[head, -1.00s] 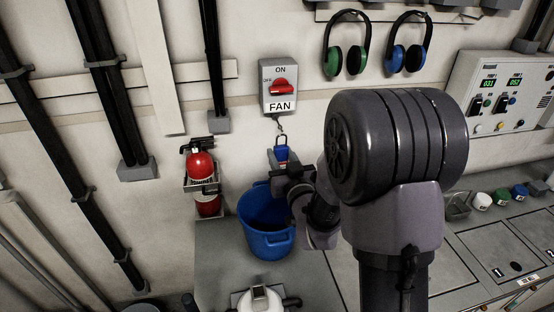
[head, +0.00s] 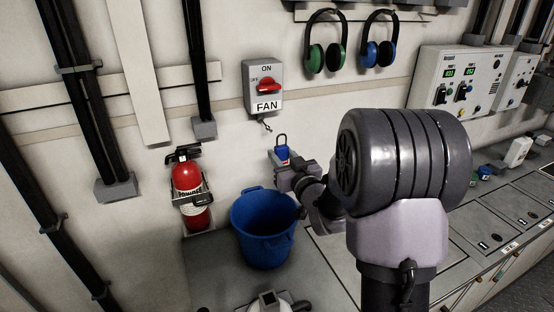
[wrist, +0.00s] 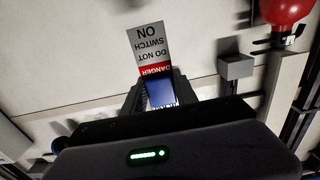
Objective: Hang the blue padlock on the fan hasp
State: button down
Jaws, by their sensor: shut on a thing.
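The blue padlock (head: 282,153) is held in my gripper (head: 281,161), with its dark shackle pointing up in the head view. In the wrist view the blue padlock body (wrist: 161,93) sits between the two dark fingers of my gripper (wrist: 160,97). A red and white danger tag (wrist: 150,49) shows just beyond the padlock, upside down. The fan hasp (head: 265,125) hangs small under the grey FAN switch box (head: 263,85), whose red handle shows. The padlock appears below and right of the hasp, apart from it. Whether the shackle is open is too small to tell.
A blue bucket (head: 265,228) stands below and left of my gripper. A red fire extinguisher (head: 187,177) is on the wall at left. Green and blue ear defenders (head: 328,58) hang above right. The wall around the hasp is clear.

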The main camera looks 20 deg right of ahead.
jog(key=w+f+p, duration=0.1)
jog(key=w+f, duration=0.1)
jog(key=w, duration=0.6)
jog(key=shift+w, duration=0.35)
jog(key=shift+a+r, duration=0.1)
dwell(0.7)
jog(key=c, duration=0.9)
grip_release()
